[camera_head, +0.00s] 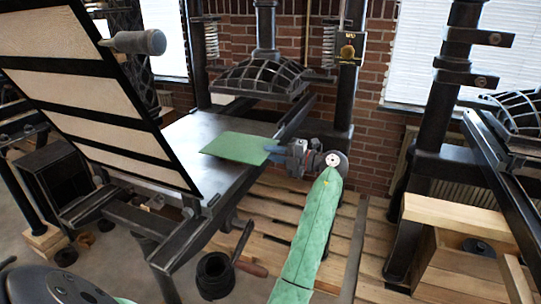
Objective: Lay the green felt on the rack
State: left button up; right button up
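The green felt (239,148) is a flat, thin sheet over the right part of the grey metal press bed (185,140). I cannot tell whether it touches the bed or is just above it. I cannot tell for sure which thing is the rack; slatted wood (270,215) lies low behind the press.
A black-barred frame (85,75) with pale panels stands tilted up left of the bed. A black ribbed platen (258,77) hangs above and behind the felt. A dark roller-like tool (215,272) is below the bed. Another press and wooden blocks (460,217) stand at right.

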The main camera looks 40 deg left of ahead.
jog(key=shift+f, duration=0.4)
pick_arm(q)
jog(key=shift+c, duration=0.5)
grip_shut()
jog(key=shift+r+b, duration=0.35)
jog(key=shift+r, duration=1.15)
pick_arm(e)
jog(key=shift+f, duration=0.3)
jog(key=shift+w, duration=0.15)
